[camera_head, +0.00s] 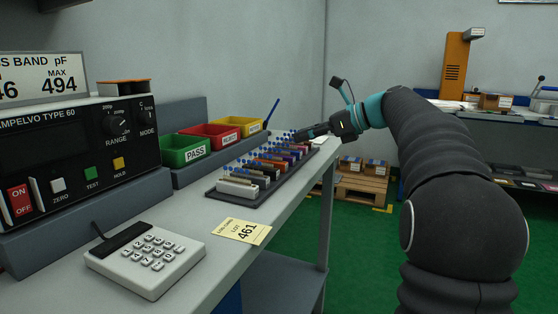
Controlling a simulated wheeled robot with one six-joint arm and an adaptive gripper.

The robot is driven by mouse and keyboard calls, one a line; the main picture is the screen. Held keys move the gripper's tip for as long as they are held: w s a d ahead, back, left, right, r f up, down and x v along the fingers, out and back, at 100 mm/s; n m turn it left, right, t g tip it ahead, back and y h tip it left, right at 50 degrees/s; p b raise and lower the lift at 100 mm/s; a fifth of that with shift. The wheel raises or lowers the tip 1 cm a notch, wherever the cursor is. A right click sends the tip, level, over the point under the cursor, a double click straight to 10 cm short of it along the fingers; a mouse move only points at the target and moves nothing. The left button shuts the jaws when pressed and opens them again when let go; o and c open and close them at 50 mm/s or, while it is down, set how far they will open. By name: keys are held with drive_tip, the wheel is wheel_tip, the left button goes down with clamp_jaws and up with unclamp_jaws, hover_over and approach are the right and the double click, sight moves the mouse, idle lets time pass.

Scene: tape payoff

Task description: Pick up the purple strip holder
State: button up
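A dark tray (226,196) on the bench holds a row of several coloured strip holders with blue-dotted strips standing in them. The nearest holder is white (238,188). Behind it come darker, orange and reddish ones. The purple strip holder (284,154) appears to be in the far half of the row, small and partly hidden by its neighbours. My gripper (298,135) reaches in from the right, over the far end of the row. It is small and dark here, and I cannot tell whether its fingers are open or touch a holder.
Green PASS (186,151), red (212,136) and yellow (240,126) bins stand behind the tray. A keypad (146,262), a yellow lot card (241,231) and a meter (80,165) are nearer. The bench's right edge runs close beside the tray.

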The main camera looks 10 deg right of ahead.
sight(279, 145)
drive_tip(key=x, duration=0.3)
drive_tip(key=shift+s+f+b+x, duration=0.1)
drive_tip(key=shift+s+b+x, duration=0.05)
drive_tip(key=shift+x, duration=1.15)
drive_tip(key=shift+s+f+b+x, duration=0.1)
drive_tip(key=shift+s+b+x, duration=0.1)
drive_tip(key=shift+x, duration=1.1)
drive_tip(key=shift+a, duration=0.1)
clamp_jaws()
